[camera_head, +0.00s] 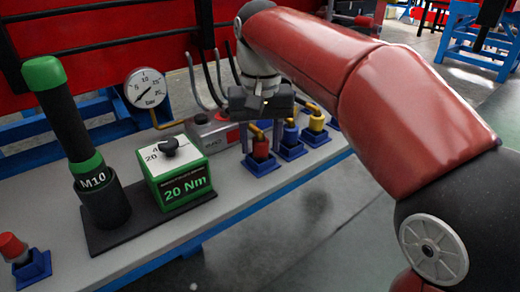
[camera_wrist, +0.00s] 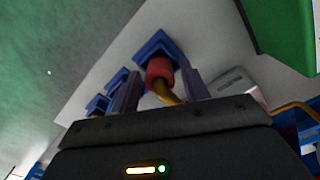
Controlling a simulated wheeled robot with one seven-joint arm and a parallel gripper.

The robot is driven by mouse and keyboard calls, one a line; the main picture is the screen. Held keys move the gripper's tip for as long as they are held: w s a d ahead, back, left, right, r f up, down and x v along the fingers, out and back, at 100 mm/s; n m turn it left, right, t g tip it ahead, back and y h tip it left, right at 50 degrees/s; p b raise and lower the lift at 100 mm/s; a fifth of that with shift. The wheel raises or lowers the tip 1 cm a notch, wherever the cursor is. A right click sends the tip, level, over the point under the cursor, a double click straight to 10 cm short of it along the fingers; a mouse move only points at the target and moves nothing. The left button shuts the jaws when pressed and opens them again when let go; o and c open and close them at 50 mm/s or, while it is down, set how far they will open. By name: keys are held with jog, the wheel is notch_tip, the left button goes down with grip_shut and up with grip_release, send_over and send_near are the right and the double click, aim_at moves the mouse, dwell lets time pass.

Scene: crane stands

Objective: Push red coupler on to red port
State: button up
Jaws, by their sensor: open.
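The red coupler (camera_head: 261,149) with a yellow elbow stands upright at a blue square base (camera_head: 259,166) on the bench. It also shows in the wrist view (camera_wrist: 160,70), over its blue base (camera_wrist: 156,43). My gripper (camera_head: 260,136) is above it, pointing down. In the wrist view my gripper (camera_wrist: 161,76) has one finger on each side of the coupler, apart, and I cannot tell whether they touch it. The port under the coupler is hidden, so I cannot tell how far on it sits.
Blue (camera_head: 290,134) and yellow (camera_head: 316,121) couplers stand close to the right. A green 20 Nm box (camera_head: 182,182), a black M10 tool (camera_head: 67,122) and a gauge (camera_head: 146,88) are left. A red-topped part (camera_head: 12,246) sits at front left. The bench's front edge is close.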

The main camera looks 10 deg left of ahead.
jog(key=shift+c, duration=0.3)
jog(key=c, duration=0.8)
jog(key=shift+r+p, duration=1.4)
jog(key=shift+p, duration=0.1)
jog(key=shift+r+p, duration=0.45)
jog(key=shift+r, duration=0.65)
